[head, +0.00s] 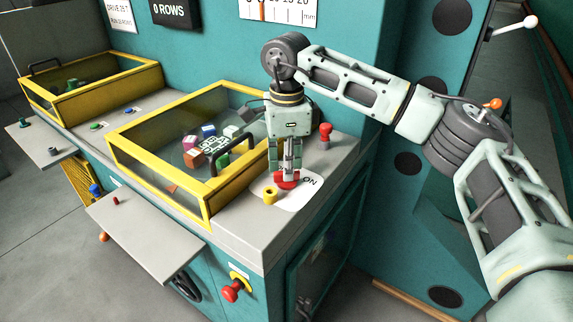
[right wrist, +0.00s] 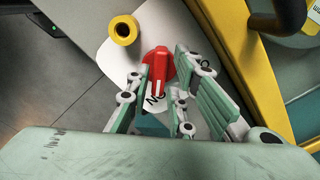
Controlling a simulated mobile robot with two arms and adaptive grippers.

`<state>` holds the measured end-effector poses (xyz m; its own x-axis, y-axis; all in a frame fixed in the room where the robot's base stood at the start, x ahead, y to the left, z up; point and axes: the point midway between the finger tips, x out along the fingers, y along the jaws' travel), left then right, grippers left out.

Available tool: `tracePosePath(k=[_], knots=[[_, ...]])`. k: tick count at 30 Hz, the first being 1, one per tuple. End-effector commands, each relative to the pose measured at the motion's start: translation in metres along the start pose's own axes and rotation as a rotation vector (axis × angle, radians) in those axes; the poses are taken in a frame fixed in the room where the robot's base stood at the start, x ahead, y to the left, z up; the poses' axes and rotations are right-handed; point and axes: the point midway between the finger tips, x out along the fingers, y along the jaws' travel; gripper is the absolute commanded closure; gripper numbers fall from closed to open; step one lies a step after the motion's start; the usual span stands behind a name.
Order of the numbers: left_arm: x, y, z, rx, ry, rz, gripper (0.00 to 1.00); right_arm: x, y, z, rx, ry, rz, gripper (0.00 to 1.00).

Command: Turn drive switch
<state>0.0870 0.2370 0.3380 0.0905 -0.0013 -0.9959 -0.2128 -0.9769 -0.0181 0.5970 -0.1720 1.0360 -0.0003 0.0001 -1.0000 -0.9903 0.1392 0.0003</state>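The red drive switch (head: 287,180) sits on a white plate (head: 298,194) marked ON, at the front right of the counter. It also shows in the right wrist view (right wrist: 159,66), with a white line on its raised handle. My right gripper (head: 285,168) points down right over the switch. In the right wrist view its fingers (right wrist: 162,72) stand apart on either side of the handle, with some gap visible, so it looks open. Whether a fingertip touches the handle is hard to tell. My left gripper is out of view.
A yellow cylinder (head: 270,196) stands close beside the switch, and a red knob (head: 325,133) stands behind it. A yellow-framed clear bin (head: 150,160) with small blocks lies to the left. A grey shelf (head: 150,235) juts out in front.

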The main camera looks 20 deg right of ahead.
Motion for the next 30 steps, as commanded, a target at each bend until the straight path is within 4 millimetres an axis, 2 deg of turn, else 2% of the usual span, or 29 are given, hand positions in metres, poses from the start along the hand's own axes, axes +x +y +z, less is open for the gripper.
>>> tracePosePath(k=[5, 12, 18, 23, 30], knots=[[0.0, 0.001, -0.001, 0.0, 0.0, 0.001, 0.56, -0.027, -0.001, 0.001, 0.0, -0.001, -0.005, 0.8], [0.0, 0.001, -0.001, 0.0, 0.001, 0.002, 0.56, -0.079, -0.001, 0.001, 0.001, -0.003, -0.006, 0.8], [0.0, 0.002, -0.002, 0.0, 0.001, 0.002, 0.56, -0.109, -0.001, 0.001, 0.0, -0.002, -0.004, 0.8], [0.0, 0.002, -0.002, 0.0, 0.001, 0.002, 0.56, -0.118, 0.0, 0.001, 0.0, -0.002, -0.003, 0.8], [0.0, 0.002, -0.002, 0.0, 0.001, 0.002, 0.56, -0.118, 0.0, 0.001, 0.0, -0.002, -0.003, 0.8]])
